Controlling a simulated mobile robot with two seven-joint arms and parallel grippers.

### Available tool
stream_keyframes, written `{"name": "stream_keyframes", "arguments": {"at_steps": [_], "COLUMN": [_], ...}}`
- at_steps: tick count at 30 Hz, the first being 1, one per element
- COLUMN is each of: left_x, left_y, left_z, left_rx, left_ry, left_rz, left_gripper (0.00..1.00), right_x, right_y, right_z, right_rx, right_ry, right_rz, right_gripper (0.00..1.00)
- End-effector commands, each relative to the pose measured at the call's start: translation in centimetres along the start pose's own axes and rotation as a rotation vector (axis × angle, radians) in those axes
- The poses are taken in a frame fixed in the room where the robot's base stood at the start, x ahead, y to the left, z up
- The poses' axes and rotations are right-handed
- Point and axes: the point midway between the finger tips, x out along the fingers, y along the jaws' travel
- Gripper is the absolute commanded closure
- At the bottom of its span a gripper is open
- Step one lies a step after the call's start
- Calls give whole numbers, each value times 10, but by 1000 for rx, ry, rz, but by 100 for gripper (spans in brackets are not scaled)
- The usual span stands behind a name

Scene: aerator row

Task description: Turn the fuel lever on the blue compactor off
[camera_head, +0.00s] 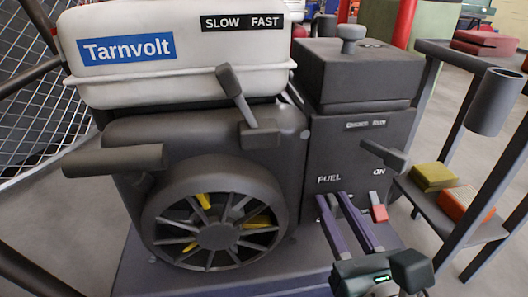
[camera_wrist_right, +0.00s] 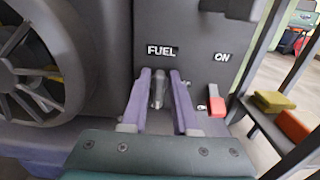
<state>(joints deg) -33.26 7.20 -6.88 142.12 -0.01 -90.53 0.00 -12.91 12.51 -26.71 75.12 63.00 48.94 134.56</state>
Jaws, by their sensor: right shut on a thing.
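The engine (camera_head: 405,155) has a dark grey body, a white tank (camera_head: 180,50) with a blue Tarnvolt label, and a bluish-purple base; no other compactor colour shows. The FUEL label is on its front face, with ON to its right. In the right wrist view, the small grey fuel lever (camera_wrist_right: 157,88) is below the FUEL label. My right gripper (camera_head: 333,198) reaches it from the front. In the head view the fingers mostly hide the lever. My left gripper is not in view.
A red-tipped switch (camera_head: 378,212) sits just right of my fingers, under ON. A grey choke lever (camera_head: 385,155) juts out above it. The fan wheel (camera_head: 215,235) is to the left. A shelf rack (camera_head: 465,225) with yellow and orange blocks stands at the right.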

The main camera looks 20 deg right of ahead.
Motion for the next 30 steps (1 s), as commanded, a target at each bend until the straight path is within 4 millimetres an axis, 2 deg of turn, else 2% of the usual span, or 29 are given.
{"name": "stream_keyframes", "arguments": {"at_steps": [11,17,30], "left_x": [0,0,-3], "left_y": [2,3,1], "left_z": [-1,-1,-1], "left_rx": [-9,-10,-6], "left_ry": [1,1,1], "left_rz": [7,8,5], "left_gripper": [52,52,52], "right_x": [0,0,-1], "right_y": [0,1,6], "right_z": [-1,-1,-2], "right_rx": [-9,-70,-430], "right_ry": [2,3,5], "right_rz": [0,-1,0], "right_gripper": [100,100,100]}}
